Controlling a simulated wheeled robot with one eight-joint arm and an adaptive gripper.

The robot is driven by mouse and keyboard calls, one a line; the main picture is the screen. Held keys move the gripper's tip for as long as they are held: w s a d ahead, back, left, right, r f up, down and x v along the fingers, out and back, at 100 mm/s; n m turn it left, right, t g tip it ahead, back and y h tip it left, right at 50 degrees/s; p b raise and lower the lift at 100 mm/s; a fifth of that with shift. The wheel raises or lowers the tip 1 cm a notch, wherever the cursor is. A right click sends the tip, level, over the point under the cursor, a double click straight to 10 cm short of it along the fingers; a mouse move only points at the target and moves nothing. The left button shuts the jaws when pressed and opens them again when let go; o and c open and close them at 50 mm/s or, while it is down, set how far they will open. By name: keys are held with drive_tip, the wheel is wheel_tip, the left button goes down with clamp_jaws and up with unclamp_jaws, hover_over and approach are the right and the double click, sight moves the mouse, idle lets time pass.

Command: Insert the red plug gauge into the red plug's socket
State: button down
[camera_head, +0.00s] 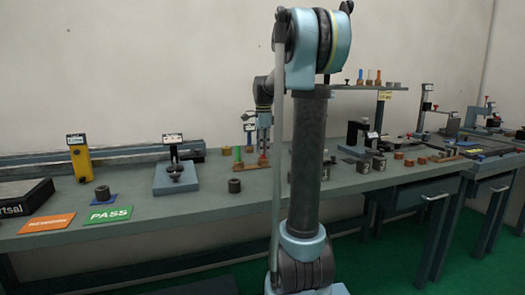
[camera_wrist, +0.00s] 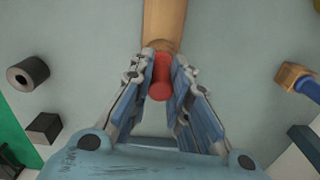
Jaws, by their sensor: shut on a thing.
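The red plug gauge (camera_wrist: 160,88) is between the fingers of my gripper (camera_wrist: 163,65) in the wrist view, and the fingers are shut on it. Its round red end faces the camera. A wooden rack (camera_wrist: 164,20) lies just beyond the fingertips. In the head view my gripper (camera_head: 264,125) points down over the right end of the wooden rack (camera_head: 247,167), with a red piece (camera_head: 262,161) below the fingers. A green plug (camera_head: 238,154) stands on the same rack to the left. I cannot make out the red plug's socket, and the plug's far end is hidden.
A dark hollow cylinder (camera_wrist: 28,74) and a dark block (camera_wrist: 44,127) lie left in the wrist view. The bench also holds a dial stand (camera_head: 176,178), a PASS card (camera_head: 108,214) and a REWORK card (camera_head: 47,223). A raised shelf (camera_head: 365,87) with several plugs stands at the back right.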

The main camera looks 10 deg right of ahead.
drive_tip(key=c, duration=1.4)
unclamp_jaws()
drive_tip(key=shift+c, duration=0.2)
